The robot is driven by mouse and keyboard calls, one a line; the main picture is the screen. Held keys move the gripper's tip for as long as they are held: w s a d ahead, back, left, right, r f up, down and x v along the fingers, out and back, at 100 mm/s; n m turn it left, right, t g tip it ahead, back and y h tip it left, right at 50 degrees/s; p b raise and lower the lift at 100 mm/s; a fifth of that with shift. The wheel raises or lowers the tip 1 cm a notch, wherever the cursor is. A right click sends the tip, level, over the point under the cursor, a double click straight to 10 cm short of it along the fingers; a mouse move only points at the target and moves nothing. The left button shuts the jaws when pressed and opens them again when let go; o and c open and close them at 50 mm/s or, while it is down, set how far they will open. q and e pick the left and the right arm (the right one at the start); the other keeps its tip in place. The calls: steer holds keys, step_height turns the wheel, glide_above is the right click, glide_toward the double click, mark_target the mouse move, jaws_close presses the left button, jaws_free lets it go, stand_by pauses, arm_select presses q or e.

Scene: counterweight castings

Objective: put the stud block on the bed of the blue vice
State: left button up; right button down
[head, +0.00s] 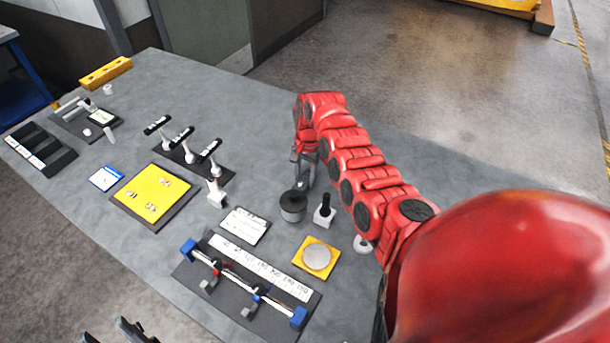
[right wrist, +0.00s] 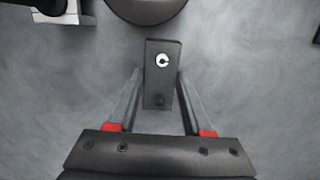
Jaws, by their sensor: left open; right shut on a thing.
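My right gripper (head: 304,172) is low over the table, behind a dark-topped grey pot (head: 292,209). In the right wrist view its fingers (right wrist: 160,97) are shut on a dark block (right wrist: 160,82) with a white round mark. I cannot tell whether this is the stud block. The held block is not clear in the head view. A front fixture (head: 190,277) has blue end blocks, a rail with red and blue parts, and a white scale. I cannot tell which part is the blue vice. My left gripper (head: 112,332) is open at the bottom edge, off the table.
A white block with a black peg (head: 325,214) stands right of the pot. Nearby are a yellow plate with a grey disc (head: 316,257) and a white card (head: 243,226). A yellow board (head: 152,186) and a rack of black-topped posts (head: 184,155) stand left. The table's back middle is clear.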

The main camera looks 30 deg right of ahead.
steer(key=shift+f, duration=0.25)
steer(key=shift+f, duration=0.15)
steer(key=shift+c, duration=1.6)
jaws_free()
